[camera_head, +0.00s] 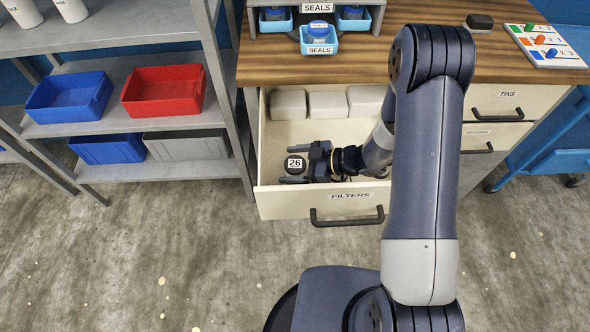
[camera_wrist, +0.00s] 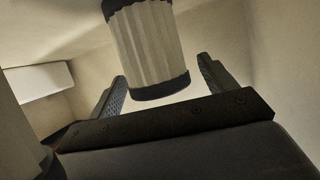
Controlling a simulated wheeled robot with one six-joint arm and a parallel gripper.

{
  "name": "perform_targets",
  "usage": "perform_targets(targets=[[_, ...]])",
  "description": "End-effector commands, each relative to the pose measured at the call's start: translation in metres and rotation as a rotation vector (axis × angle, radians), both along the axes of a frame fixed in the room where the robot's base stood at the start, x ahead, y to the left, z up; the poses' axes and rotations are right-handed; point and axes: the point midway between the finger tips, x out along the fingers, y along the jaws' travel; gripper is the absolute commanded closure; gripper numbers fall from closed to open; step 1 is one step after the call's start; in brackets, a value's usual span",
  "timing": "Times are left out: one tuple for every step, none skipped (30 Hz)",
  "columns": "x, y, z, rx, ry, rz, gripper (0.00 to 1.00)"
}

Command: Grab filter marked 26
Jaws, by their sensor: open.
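The filter marked 26 (camera_head: 295,164) stands in the open drawer labelled FILTERS (camera_head: 278,203), its dark top with the white number tag facing up. In the wrist view the filter (camera_wrist: 152,45) shows a pale pleated body with dark end bands. My gripper (camera_head: 291,166) is low in the drawer, coming from the right, with its fingers on either side of the filter. In the wrist view my gripper (camera_wrist: 162,68) is open, with a gap visible between the filter and the right finger. The far side of the filter is hidden.
Pale blocks (camera_head: 328,105) line the drawer's back. My arm hides the drawer's right part. A pale cylinder with a dark base (camera_wrist: 18,125) stands at the wrist view's left edge. The wooden worktop (camera_head: 350,67) lies above; shelves with red (camera_head: 163,92) and blue (camera_head: 69,98) bins stand left.

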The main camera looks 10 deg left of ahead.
Motion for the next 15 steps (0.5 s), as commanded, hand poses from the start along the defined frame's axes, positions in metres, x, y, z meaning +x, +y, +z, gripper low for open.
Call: perform_targets(targets=[[-0.0007, 0.0053, -0.002, 0.0, 0.001, 0.003, 0.21], [-0.0006, 0.007, -0.0028, 0.0, 0.001, 0.003, 0.21], [-0.0003, 0.0084, -0.0034, 0.0, 0.0, 0.001, 0.21], [-0.0001, 0.0092, -0.0037, 0.0, 0.001, 0.0, 0.21], [0.0, 0.0095, -0.0038, 0.0, 0.001, 0.0, 0.21], [0.0, 0.0095, -0.0039, 0.0, 0.001, 0.0, 0.21], [0.0001, 0.0094, -0.0039, 0.0, 0.001, -0.001, 0.21], [0.0001, 0.0093, -0.0039, 0.0, 0.001, -0.001, 0.21], [0.0001, 0.0093, -0.0039, 0.0, 0.001, -0.001, 0.21], [0.0001, 0.0092, -0.0038, 0.0, 0.001, -0.001, 0.21], [0.0001, 0.0092, -0.0038, 0.0, 0.001, 0.0, 0.22], [0.0, 0.0092, -0.0038, 0.0, 0.001, 0.0, 0.26], [0.0, 0.0091, -0.0038, 0.0, 0.001, 0.0, 0.28], [0.0, 0.0091, -0.0038, 0.0, 0.001, 0.0, 0.31], [0.0, 0.0091, -0.0038, 0.0, 0.001, 0.0, 0.34]])
